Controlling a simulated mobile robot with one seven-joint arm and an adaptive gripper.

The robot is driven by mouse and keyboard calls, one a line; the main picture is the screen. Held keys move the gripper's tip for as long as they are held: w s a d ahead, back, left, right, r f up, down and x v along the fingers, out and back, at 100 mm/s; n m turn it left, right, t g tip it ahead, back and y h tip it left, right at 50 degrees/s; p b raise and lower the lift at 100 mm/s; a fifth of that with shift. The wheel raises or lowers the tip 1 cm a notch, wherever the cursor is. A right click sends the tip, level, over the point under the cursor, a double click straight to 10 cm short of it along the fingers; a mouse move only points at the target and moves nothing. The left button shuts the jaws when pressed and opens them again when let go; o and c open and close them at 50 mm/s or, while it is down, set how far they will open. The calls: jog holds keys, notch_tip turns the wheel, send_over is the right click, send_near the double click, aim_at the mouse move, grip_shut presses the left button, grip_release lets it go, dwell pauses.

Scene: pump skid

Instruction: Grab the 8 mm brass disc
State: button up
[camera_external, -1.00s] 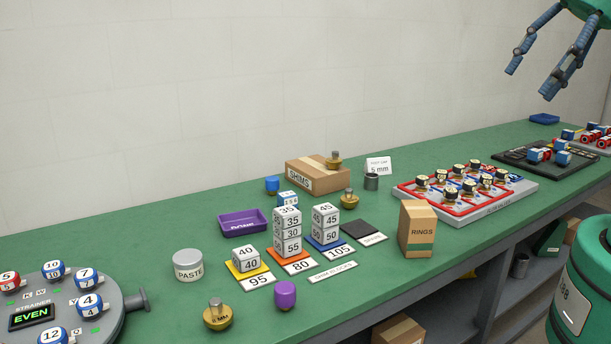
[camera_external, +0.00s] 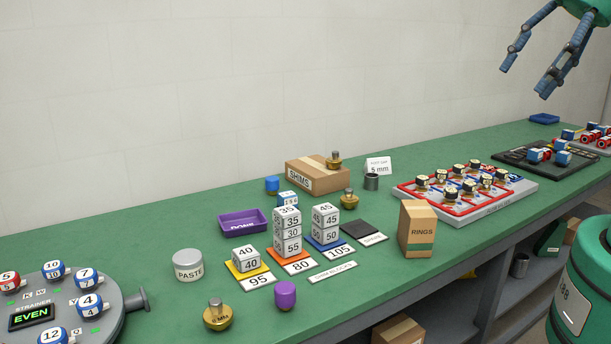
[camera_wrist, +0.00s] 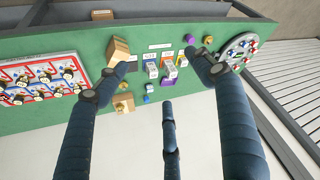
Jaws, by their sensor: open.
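Three brass discs with knobs show in the external view. One (camera_external: 218,315) stands at the bench's front edge, its marking ending in MM with the digit too small to read surely. Another (camera_external: 349,199) stands behind the block stacks, and the third (camera_external: 333,161) sits on the SHIMS box (camera_external: 333,181); I cannot read their markings. My gripper (camera_external: 526,80) is open and empty, high above the bench at the upper right, well apart from all three discs. In the wrist view my gripper (camera_wrist: 158,84) has its fingers spread, with the bench beyond.
Numbered block stacks (camera_external: 287,232), a purple cylinder (camera_external: 285,294), a PASTE tin (camera_external: 188,265) and the strainer plate (camera_external: 105,322) surround the front disc. A RINGS box (camera_external: 417,229) and a red-and-white tray (camera_external: 515,196) stand to the right.

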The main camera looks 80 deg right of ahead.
jog(key=w+a+n, duration=0.1)
jog(key=w+a, duration=0.1)
jog(key=w, duration=1.1)
jog(key=n+g+y+b, duration=0.1)
jog(key=n+y+b, duration=0.1)
jog(key=n+b, duration=0.1)
send_over(219, 302)
jog(key=s+d, duration=0.2)
jog(key=s, duration=0.2)
notch_tip(219, 302, down, 32)
jog(key=shift+s, duration=0.15)
jog(key=shift+a, duration=0.1)
jog(key=shift+b+x, duration=0.9)
jog(key=shift+x, duration=3.3)
jog(key=shift+s+f, duration=0.1)
